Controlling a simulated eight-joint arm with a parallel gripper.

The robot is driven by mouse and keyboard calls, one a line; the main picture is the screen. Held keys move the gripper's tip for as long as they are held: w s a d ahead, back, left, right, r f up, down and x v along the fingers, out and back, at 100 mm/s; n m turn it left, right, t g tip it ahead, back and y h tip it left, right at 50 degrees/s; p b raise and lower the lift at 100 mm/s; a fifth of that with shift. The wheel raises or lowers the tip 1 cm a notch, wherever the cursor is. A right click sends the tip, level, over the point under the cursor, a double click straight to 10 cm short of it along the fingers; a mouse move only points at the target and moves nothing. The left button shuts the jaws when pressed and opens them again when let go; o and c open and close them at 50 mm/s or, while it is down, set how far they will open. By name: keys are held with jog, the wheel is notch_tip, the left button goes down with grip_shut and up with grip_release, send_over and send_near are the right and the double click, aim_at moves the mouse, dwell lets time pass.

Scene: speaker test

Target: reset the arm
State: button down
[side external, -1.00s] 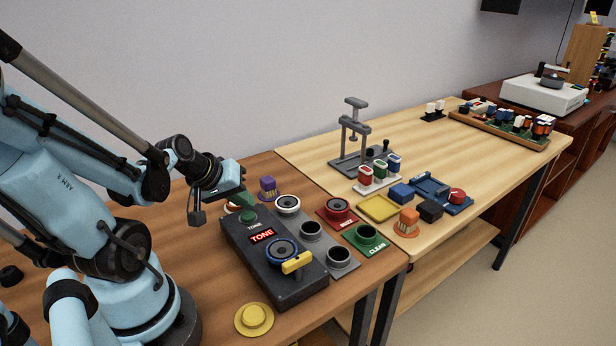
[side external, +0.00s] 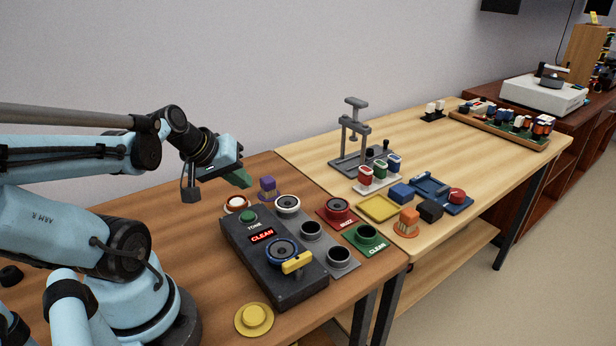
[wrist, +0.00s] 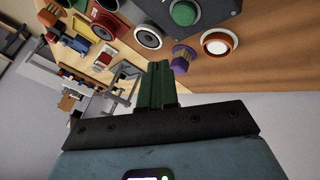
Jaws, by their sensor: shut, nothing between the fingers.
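My gripper (side external: 241,179) has green fingers and is shut and empty. In the side view it hangs in the air above the table, behind and above the black test box (side external: 272,272). The box has a green button (side external: 248,216), a red display reading CLEAN, a round speaker (side external: 282,251) and a yellow handle (side external: 297,263). In the wrist view my shut fingers (wrist: 158,72) point toward the table, below the green button (wrist: 184,12) in the picture. An orange-rimmed white round part (side external: 237,203) and a purple block (side external: 267,187) stand just past the box.
Right of the box are speakers, a red BUZZ tray (side external: 325,221) and a green CLEAN tray (side external: 377,248). A yellow round piece (side external: 254,319) lies at the front. The light table holds a grey press stand (side external: 345,163), a yellow tray (side external: 393,211) and a blue tray (side external: 462,207).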

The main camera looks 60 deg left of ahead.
dwell(0.4)
jog(key=w+d+r+m, duration=0.1)
jog(key=w+d+m, duration=0.1)
jog(key=d+m, duration=0.3)
jog(key=w+d+r+m+h, duration=0.1)
jog(key=w+d+m, duration=0.1)
jog(key=d+m, duration=0.4)
jog(key=d, duration=0.3)
jog(key=shift+w+d+r, duration=0.15)
jog(key=shift+w+d, duration=0.1)
jog(key=shift+d, duration=0.05)
